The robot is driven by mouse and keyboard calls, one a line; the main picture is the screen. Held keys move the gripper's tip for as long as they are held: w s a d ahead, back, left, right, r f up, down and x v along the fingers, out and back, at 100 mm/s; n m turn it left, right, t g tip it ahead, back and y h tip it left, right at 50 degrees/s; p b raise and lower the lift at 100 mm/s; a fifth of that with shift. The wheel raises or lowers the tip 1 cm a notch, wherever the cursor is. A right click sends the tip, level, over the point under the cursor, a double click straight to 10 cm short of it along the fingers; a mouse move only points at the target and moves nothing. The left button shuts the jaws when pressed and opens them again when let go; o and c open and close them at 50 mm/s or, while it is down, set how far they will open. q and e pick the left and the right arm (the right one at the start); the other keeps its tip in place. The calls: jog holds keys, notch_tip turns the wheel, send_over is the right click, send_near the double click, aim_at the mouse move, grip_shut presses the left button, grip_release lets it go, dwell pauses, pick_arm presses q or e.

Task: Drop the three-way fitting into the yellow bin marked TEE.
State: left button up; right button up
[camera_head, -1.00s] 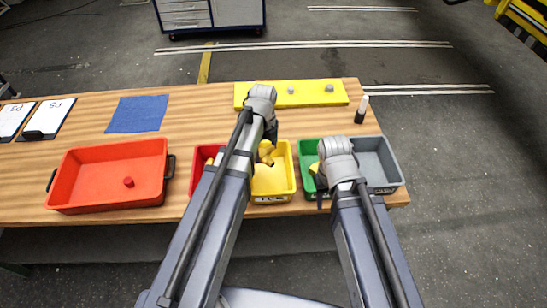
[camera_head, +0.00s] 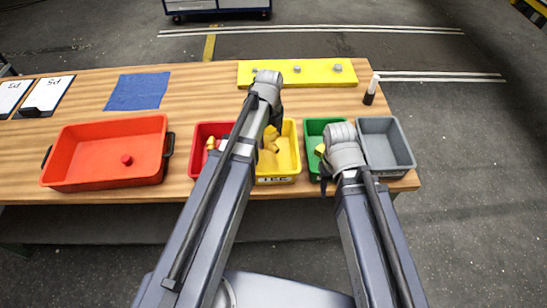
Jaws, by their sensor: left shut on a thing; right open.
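The yellow bin (camera_head: 289,163), its front label reading TEE, stands on the table between a red bin and a green bin. My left gripper (camera_head: 272,124) points down over it, partly hidden by its own wrist. It is shut on a yellow fitting (camera_head: 270,134), seen against the bin; its exact shape and height above the bin floor are hard to tell. More yellow shows just below it in the bin. My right gripper (camera_head: 326,176) is open at the green bin (camera_head: 312,129), mostly hidden behind its own wrist.
A red bin (camera_head: 200,131) with a yellow piece stands left of the yellow bin, and a grey bin (camera_head: 386,148) at the right. An orange-red tray (camera_head: 85,162) holds a small red piece. A yellow board (camera_head: 310,73) and a bottle (camera_head: 371,90) are behind.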

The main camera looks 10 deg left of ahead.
pick_arm(q)
jog(key=o, duration=1.4)
notch_tip(320, 180, up, 8)
jog(key=p, duration=0.8)
jog(key=shift+f, duration=0.1)
jog(key=shift+f, duration=0.1)
